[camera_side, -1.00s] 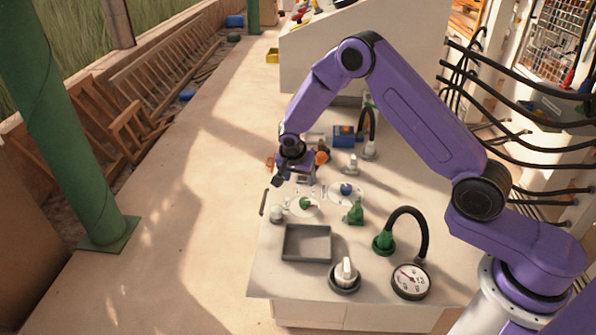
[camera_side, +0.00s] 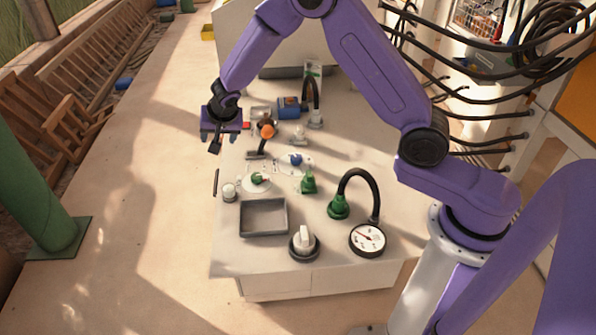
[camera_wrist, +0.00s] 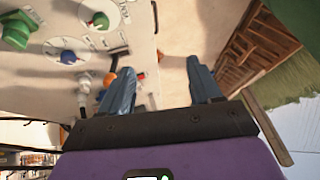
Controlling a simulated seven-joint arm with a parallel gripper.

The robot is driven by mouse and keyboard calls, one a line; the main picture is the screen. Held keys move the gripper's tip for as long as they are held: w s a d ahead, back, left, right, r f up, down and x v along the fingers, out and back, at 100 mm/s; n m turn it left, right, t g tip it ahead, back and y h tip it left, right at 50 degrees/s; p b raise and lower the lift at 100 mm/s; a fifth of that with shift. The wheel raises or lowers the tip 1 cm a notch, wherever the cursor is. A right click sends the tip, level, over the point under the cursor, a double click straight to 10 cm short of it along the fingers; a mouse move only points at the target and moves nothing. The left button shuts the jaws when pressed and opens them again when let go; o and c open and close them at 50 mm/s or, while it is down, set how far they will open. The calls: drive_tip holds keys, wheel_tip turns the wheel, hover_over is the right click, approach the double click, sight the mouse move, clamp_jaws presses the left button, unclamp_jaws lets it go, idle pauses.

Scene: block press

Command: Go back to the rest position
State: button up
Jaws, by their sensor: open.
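My gripper (camera_side: 218,140) hangs over the left edge of the work table (camera_side: 290,278) in the side view, at the end of my purple arm. It is clear of the things on the table. In the wrist view my gripper (camera_wrist: 160,85) shows two grey-blue fingers set well apart, with nothing between them. An orange ball-topped lever (camera_side: 267,131) stands on the table to the right of my gripper. A small red part (camera_side: 246,125) shows close beside the gripper.
On the table are a grey tray (camera_side: 243,232), a white-handled knob (camera_side: 303,240), a gauge (camera_side: 367,239) with a black hose, a green knob (camera_side: 308,184) and a blue knob (camera_side: 296,159). Black cables hang at the right. Open floor lies left of the table.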

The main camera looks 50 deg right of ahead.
drive_tip(key=s+a+r+n+t+y, duration=0.1)
drive_tip(key=s+a+r+n+y, duration=0.6)
drive_tip(key=a, duration=0.4)
drive_tip(key=s+a+r+n+g+y, duration=0.1)
drive_tip(key=s+a+r+n+g, duration=0.15)
drive_tip(key=s, duration=0.45)
drive_tip(key=s+a+r+n+g+y, duration=0.1)
drive_tip(key=s+r+n+g, duration=0.15)
drive_tip(key=s, duration=0.55)
drive_tip(key=s+d+n+g+h, duration=0.1)
drive_tip(key=s+d+n, duration=0.25)
drive_tip(key=s, duration=0.45)
drive_tip(key=s+d+n+g+h, duration=0.2)
drive_tip(key=s+d+n, duration=0.15)
drive_tip(key=s, duration=0.35)
drive_tip(key=s+d+f+n+t+h, duration=0.1)
drive_tip(key=s+d+n+h, duration=0.1)
drive_tip(key=s+d, duration=0.4)
drive_tip(key=d+h, duration=0.1)
drive_tip(key=d, duration=0.4)
drive_tip(key=shift+s+d+f+h, duration=0.15)
drive_tip(key=shift+d+h, duration=0.25)
